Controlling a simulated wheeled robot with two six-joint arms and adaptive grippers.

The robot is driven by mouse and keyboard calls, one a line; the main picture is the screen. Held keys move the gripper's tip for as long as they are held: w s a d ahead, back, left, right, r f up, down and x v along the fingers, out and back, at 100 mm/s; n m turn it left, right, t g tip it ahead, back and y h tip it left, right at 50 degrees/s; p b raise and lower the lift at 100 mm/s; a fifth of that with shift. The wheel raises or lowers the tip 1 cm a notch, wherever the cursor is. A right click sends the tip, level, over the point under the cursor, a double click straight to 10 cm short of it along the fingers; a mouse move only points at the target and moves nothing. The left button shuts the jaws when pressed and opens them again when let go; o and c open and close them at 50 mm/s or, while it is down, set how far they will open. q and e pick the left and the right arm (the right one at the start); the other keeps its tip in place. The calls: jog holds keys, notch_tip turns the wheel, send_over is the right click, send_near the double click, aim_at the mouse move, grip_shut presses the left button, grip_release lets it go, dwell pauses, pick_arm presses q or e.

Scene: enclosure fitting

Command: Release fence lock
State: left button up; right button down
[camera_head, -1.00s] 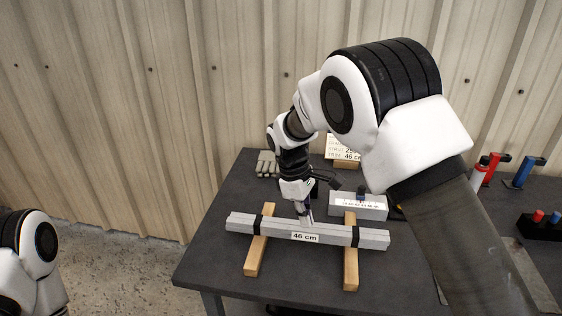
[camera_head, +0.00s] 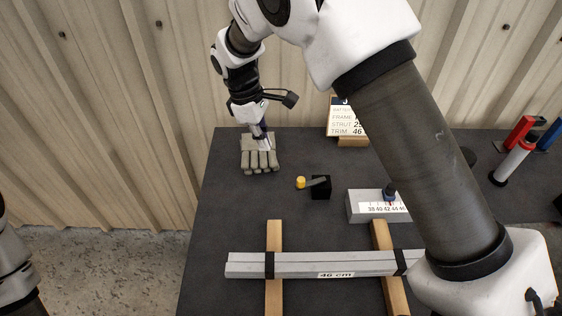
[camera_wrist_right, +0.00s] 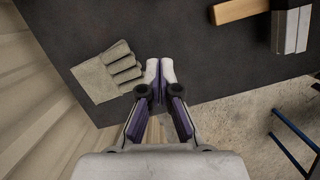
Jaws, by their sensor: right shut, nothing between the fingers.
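A grey block with a printed number scale (camera_head: 377,209) stands right of the table's middle in the head view, with a dark blue knob (camera_head: 390,192) on top. Left of it is a black block (camera_head: 321,189) with a grey lever ending in a yellow knob (camera_head: 301,183). I cannot tell which is the fence lock. My right gripper (camera_head: 267,146) is shut and empty, over or beside the grey work glove (camera_head: 260,166), left of the yellow knob. In the wrist view its shut fingertips (camera_wrist_right: 160,69) are right of the glove (camera_wrist_right: 108,71). My left gripper is out of view.
Grey bars labelled 46 cm (camera_head: 300,265) lie across two wooden strips (camera_head: 274,236) at the front. A sign (camera_head: 346,118) stands at the back; red and blue tools (camera_head: 519,132) are right. My right arm hides part of the table. Dark tabletop is clear between glove and bars.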

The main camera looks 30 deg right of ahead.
jog(key=s+d+f+p, duration=0.1)
jog(key=f, duration=0.2)
jog(key=s+d+f+p, duration=0.1)
jog(key=d+f+p, duration=0.1)
jog(key=f, duration=0.1)
jog(key=s+d+f+p, duration=0.1)
jog(key=f, duration=0.2)
jog(key=shift+s+d+f, duration=0.15)
jog(key=shift+s+f, duration=0.15)
jog(key=shift+f, duration=0.05)
jog(key=shift+s+d, duration=0.15)
jog(key=shift+d, duration=0.1)
jog(key=shift+s+d, duration=0.1)
jog(key=shift+s, duration=0.25)
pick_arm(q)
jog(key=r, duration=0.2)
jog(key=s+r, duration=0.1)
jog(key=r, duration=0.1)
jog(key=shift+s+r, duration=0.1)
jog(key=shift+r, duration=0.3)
